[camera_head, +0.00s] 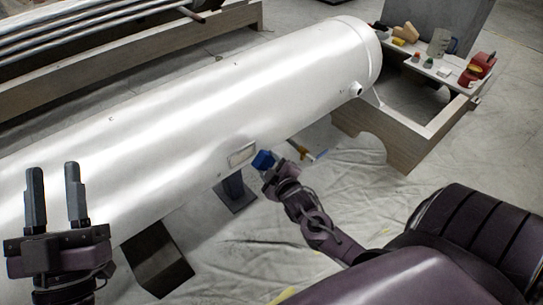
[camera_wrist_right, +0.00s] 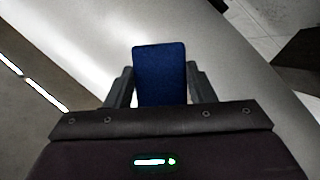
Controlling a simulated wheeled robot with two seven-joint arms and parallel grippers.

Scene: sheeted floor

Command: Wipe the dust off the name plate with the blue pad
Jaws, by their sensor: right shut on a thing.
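The name plate (camera_head: 242,154) is a small pale rectangle with a darker rim on the lower side of a large white cylindrical tank (camera_head: 200,100). My right gripper (camera_head: 270,172) is shut on the blue pad (camera_head: 263,160), just right of the plate. I see a small gap between pad and plate in the head view. In the right wrist view the pad (camera_wrist_right: 160,75) stands upright between the two fingers, and the plate is not visible. Dust on the plate is too small to tell. My left gripper (camera_head: 55,195) is open and empty, fingers up, before the tank's left part.
Dark supports (camera_head: 235,190) stand under the tank. A white shelf (camera_head: 440,68) at the back right bears a clear mug, red items and small blocks. Creased sheeting (camera_head: 270,240) covers the floor below.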

